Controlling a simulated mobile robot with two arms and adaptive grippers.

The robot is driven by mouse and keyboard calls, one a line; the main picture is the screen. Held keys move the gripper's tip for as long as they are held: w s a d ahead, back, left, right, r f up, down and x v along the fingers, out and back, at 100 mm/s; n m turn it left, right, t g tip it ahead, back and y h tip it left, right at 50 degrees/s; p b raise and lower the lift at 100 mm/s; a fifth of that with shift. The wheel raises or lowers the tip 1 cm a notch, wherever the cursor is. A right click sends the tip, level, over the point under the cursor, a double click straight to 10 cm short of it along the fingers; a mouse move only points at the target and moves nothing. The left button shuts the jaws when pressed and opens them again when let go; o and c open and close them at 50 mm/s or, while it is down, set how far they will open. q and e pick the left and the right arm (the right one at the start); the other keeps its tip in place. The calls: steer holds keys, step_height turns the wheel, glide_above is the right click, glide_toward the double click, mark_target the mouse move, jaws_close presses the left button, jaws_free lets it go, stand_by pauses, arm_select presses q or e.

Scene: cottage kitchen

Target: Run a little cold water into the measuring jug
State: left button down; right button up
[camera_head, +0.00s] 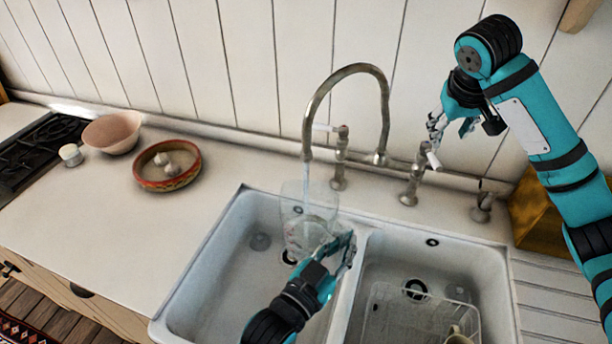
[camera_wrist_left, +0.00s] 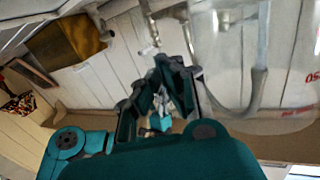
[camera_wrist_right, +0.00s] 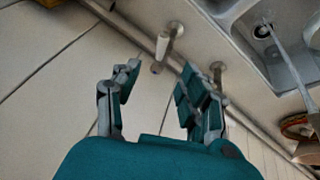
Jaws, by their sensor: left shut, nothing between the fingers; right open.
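The clear measuring jug (camera_head: 294,214) is in the left basin, under the spout of the tap (camera_head: 347,70). A thin pale stream runs from the spout to the jug; the water level is hard to tell. The jug, with red markings, also shows in the left wrist view (camera_wrist_left: 285,118). My left gripper (camera_head: 346,246) is shut and empty beside the jug's lower right; contact cannot be told. My right gripper (camera_head: 437,122) is open, just above the right tap lever (camera_head: 433,158). That white lever also shows beyond its fingers in the right wrist view (camera_wrist_right: 162,46). The left lever (camera_head: 325,128) is white too.
The right basin (camera_head: 490,280) holds a clear rack (camera_head: 385,315) with a cup (camera_head: 458,338). A red-rimmed bowl (camera_head: 143,180), a pink bowl (camera_head: 112,133) and a hob (camera_head: 30,150) are at left. A wooden box (camera_head: 535,220) stands behind my right arm.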

mark_target(431, 157)
steer(key=shift+w, duration=0.1)
steer(key=c, duration=0.6)
steer(key=shift+a+f, duration=0.15)
steer(key=shift+f, duration=0.2)
steer(key=shift+c, duration=1.3)
steer(key=a+f+t, duration=0.1)
steer(key=f, duration=0.1)
steer(key=w+f+n+t, duration=0.1)
steer(key=f, duration=0.1)
steer(key=w+a+f+n, duration=0.1)
steer(key=f, duration=0.1)
steer(key=shift+w+a+f+t, duration=0.2)
steer(key=shift+a+t, duration=0.1)
steer(key=shift+t, duration=0.1)
jaws_close()
steer(key=s+a+f+n+t+h, duration=0.1)
steer(key=s+a+f+n+t, duration=0.1)
steer(key=a+f+n+t, duration=0.3)
steer(key=s+r+n+t, duration=0.2)
steer(key=s+n+t, duration=0.3)
steer(key=s+n, duration=0.15)
steer(key=w+d+f, duration=0.1)
steer(key=w+d, duration=0.5)
steer(key=w, duration=0.3)
steer(key=shift+w+f+m+h, duration=0.15)
steer(key=shift+f+m+h, duration=0.15)
steer(key=shift+m+h, duration=0.1)
